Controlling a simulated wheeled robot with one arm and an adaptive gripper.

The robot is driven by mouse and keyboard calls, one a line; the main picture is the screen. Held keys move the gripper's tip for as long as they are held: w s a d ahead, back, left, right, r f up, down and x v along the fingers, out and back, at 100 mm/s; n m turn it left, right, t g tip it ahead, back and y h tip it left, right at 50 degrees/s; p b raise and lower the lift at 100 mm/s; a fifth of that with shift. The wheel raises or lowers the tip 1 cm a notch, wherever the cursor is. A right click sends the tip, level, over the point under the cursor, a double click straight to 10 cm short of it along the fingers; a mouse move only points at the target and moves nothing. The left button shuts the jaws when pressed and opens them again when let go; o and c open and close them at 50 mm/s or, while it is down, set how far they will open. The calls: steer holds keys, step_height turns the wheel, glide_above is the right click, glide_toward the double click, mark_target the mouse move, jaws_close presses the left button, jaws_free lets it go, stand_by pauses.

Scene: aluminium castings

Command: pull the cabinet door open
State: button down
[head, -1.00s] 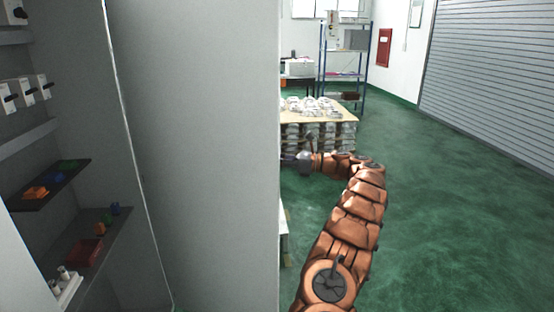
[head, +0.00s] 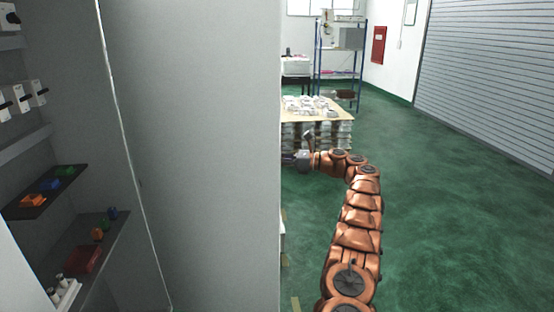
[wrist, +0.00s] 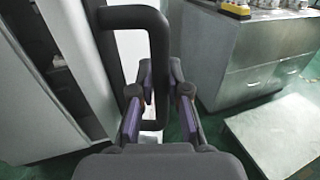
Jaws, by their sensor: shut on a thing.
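The cabinet door (head: 205,150) is a large light-grey panel standing open across the middle of the head view. The open cabinet interior (head: 40,225) shows to its left. In the wrist view a black bar handle (wrist: 157,55) bends down between the fingers. My gripper (wrist: 150,108), with purple-sided fingers, is shut around the lower part of the handle. In the head view my gripper (head: 298,159) is at the door's right edge, and the door hides the handle and fingertips.
Dark shelves (head: 90,240) in the cabinet carry small coloured parts. Beyond the door stands a pallet of castings (head: 318,122), with a blue rack (head: 340,60) behind. The green floor (head: 450,200) on the right is clear up to the roller shutter (head: 490,75).

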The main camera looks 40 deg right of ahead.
stand_by(0.4)
steer(key=c, duration=1.4)
jaws_free()
steer(key=shift+d, duration=0.1)
steer(key=shift+s+a, duration=0.1)
steer(key=shift+a, duration=0.1)
